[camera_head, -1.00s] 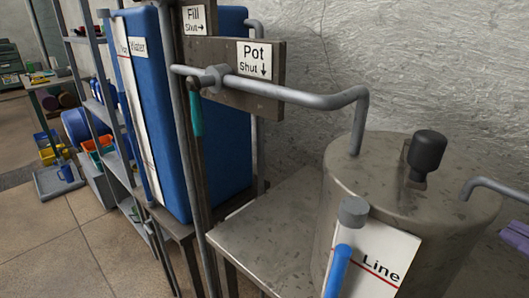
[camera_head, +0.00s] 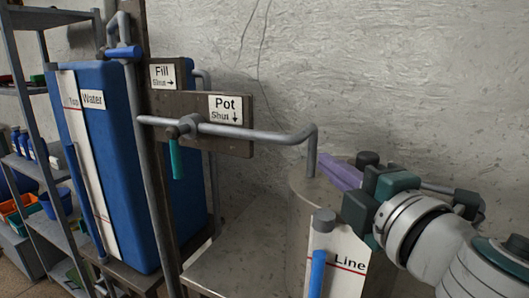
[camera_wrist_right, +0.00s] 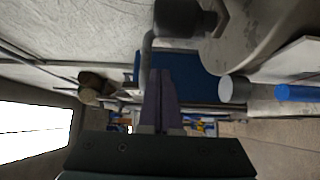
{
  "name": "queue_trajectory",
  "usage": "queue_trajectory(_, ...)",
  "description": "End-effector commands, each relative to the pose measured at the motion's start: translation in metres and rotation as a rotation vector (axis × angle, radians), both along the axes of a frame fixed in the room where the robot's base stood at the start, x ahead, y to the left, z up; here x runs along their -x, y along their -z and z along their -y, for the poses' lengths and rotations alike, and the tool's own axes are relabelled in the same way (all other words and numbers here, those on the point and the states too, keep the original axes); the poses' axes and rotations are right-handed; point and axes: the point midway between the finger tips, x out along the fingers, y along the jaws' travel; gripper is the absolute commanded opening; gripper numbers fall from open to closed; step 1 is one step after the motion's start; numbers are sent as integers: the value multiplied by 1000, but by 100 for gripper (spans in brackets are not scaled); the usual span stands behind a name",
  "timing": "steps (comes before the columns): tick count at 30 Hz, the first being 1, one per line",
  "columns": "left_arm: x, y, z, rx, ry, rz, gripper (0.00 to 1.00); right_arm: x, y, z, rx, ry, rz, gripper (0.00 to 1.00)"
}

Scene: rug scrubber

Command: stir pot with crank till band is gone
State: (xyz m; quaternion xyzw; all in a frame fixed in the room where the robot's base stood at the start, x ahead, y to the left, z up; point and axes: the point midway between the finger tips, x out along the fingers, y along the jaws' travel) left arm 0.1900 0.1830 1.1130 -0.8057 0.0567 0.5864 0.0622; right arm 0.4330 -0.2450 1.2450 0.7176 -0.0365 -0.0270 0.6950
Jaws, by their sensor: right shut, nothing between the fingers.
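The metal pot (camera_head: 298,205) stands at lower right in the head view, partly hidden by my right arm. Its dark crank knob (camera_head: 368,158) shows just behind my right gripper (camera_head: 338,170). That gripper has purple fingers, shut and empty, over the pot's top and apart from the knob as far as I can tell. In the right wrist view the fingers (camera_wrist_right: 162,85) point forward, with the black knob (camera_wrist_right: 182,18) and the pot's lid (camera_wrist_right: 262,32) above and to the right. I cannot make out a band. My left gripper is out of view.
A blue water tank (camera_head: 115,170) stands at left. A grey pipe (camera_head: 265,134) with a teal valve handle (camera_head: 177,158) runs to the pot. A board marked Line (camera_head: 347,262) and a blue gauge tube (camera_head: 317,272) stand on the pot's front. A shelf (camera_head: 40,215) is farther left.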

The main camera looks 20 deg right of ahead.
Motion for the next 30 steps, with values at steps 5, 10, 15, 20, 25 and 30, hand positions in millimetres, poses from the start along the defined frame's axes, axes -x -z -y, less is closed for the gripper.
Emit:
queue_trajectory(5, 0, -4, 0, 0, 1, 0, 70, 1, 1, 18, 1, 1, -3, 0)
queue_trajectory(10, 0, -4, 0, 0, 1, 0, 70, 8, 2, 33, 0, 1, -2, 0)
queue_trajectory(15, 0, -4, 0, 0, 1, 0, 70, 10, 2, 37, -2, -1, -2, 0)
queue_trajectory(20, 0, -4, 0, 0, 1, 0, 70, 10, 2, 37, -2, -1, -1, 0)
queue_trajectory(25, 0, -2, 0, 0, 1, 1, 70, 14, 3, 43, 0, 2, -2, 0)
queue_trajectory(30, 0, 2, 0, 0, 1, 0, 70, 27, 3, 62, 0, 2, -1, 0)
